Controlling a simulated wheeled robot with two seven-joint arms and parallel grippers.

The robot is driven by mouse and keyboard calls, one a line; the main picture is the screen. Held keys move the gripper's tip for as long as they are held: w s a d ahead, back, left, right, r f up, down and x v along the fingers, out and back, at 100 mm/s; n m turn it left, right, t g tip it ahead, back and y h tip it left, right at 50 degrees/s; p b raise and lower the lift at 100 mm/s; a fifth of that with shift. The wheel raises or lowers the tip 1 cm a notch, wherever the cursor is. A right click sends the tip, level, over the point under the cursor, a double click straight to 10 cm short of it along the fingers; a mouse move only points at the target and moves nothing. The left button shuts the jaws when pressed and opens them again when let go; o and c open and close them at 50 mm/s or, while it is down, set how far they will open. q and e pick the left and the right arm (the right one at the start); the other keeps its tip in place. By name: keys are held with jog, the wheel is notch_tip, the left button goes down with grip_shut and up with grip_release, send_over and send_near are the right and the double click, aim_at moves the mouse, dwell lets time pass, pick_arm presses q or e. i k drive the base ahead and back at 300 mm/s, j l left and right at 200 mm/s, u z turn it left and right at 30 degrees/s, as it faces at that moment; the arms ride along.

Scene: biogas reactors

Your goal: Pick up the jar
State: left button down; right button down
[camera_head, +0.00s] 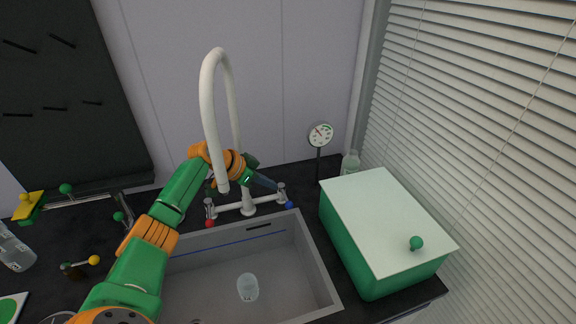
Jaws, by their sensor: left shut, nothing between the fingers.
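A small translucent cup-like jar (247,287) stands on the floor of the grey sink. A clear bottle or jar (350,163) stands behind the green box, partly hidden by it. Another clear container (14,250) lies or stands at the left edge, partly cut off. I cannot tell which of these is the task's jar. My left gripper (264,181) is behind the white faucet spout, near the tap handles, partly hidden by the spout and wrist. It is shut and empty, apart from all three containers. My right gripper is not in view.
A tall white faucet (209,110) arches over the sink (325,280), in front of my left wrist. A green box with a pale lid (380,215) fills the right counter. A dial gauge (320,136) stands behind. Valves and pipes (85,200) are at left.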

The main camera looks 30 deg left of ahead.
aim_at(247, 287)
jog(key=k+l, duration=0.15)
jog(key=k, duration=0.6)
jog(key=k+l, duration=0.1)
jog(key=k, duration=0.65)
